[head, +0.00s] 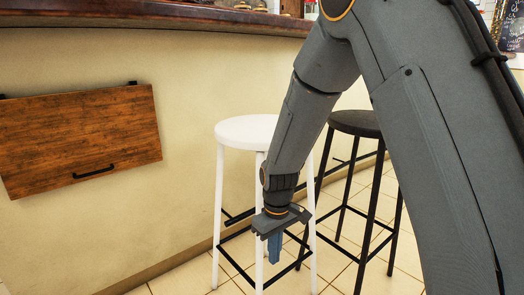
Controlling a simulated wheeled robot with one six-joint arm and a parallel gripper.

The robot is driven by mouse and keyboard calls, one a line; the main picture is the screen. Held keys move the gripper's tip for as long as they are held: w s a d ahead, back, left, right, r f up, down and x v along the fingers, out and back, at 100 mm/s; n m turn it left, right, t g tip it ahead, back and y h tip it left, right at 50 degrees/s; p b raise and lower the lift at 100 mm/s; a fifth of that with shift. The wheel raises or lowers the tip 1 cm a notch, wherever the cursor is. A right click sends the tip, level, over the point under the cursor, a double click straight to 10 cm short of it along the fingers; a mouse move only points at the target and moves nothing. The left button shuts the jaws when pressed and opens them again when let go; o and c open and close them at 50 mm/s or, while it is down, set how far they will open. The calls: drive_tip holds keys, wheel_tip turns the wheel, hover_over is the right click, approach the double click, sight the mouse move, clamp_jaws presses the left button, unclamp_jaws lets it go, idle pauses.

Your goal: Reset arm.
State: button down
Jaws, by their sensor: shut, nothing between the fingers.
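My arm comes down from the top of the head view, and my gripper (274,258) hangs at its lower end. The gripper points down, and its blue-grey fingers are together with nothing seen between them. It shows in front of the white stool (246,131), overlapping the stool's legs in the picture. I cannot tell how much space separates the gripper from the stool.
A black stool (356,123) stands behind my arm. A wooden panel with a black handle (82,142) is on the cream counter wall (60,235) at left. The dark countertop (150,14) runs along the top. Tiled floor (190,278) shows below.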

drive_tip(key=s+a+r, duration=0.2)
drive_tip(key=s+r, duration=0.2)
drive_tip(key=s, duration=0.5)
drive_tip(key=s+a+r, duration=0.2)
drive_tip(key=s+r, duration=0.2)
drive_tip(key=s, duration=0.5)
drive_tip(key=s+a+r, duration=0.1)
drive_tip(key=s+r, duration=0.3)
drive_tip(key=s, duration=0.5)
drive_tip(key=d+r+m+p, duration=0.4)
drive_tip(key=d+r+p, duration=0.6)
drive_tip(key=r+p, duration=0.3)
drive_tip(key=d+r+m+p, duration=0.3)
drive_tip(key=d+r+p, duration=0.7)
drive_tip(key=p, duration=0.7)
wheel_tip(320, 180, up, 3)
drive_tip(key=shift+d+r+m, duration=0.15)
drive_tip(key=shift+d+m, duration=0.05)
drive_tip(key=shift+m, duration=0.2)
